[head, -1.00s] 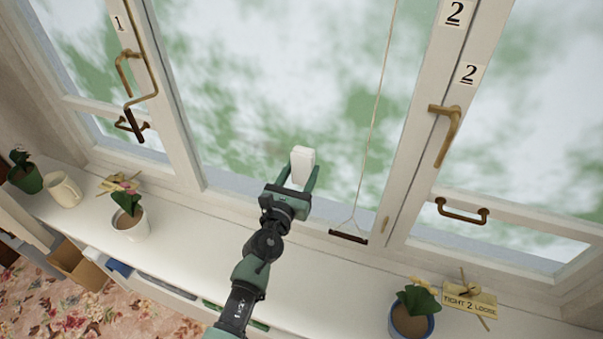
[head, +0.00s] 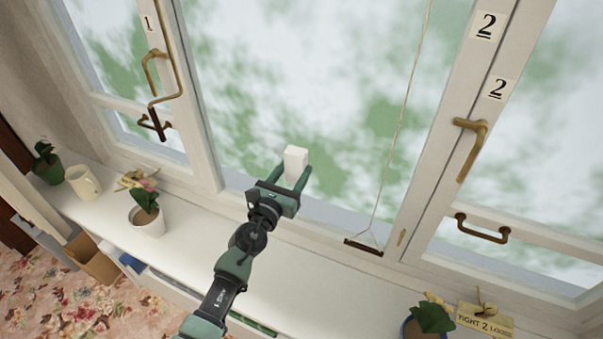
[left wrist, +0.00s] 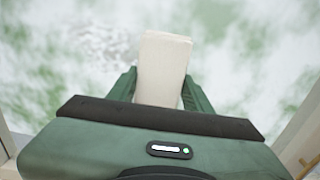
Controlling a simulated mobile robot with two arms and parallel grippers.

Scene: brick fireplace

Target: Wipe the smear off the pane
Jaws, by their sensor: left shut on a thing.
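My left gripper (head: 284,182) is shut on a white block-shaped wiper (head: 295,160), held upright in front of the large middle pane (head: 300,80). The wiper also shows in the left wrist view (left wrist: 162,70), between the green fingers. I cannot tell whether it touches the glass. A greyish speckled smear (left wrist: 105,45) shows on the pane in the left wrist view, just left of the wiper. In the head view I cannot pick the smear out from the blurred white and green outside. My right gripper is not in view.
A pull cord with a dark handle (head: 363,247) hangs right of my gripper. Brass window handles (head: 470,148) (head: 156,75) flank the pane. The sill (head: 290,262) holds potted plants (head: 147,215) (head: 428,322), a mug (head: 83,182) and a tag (head: 484,321).

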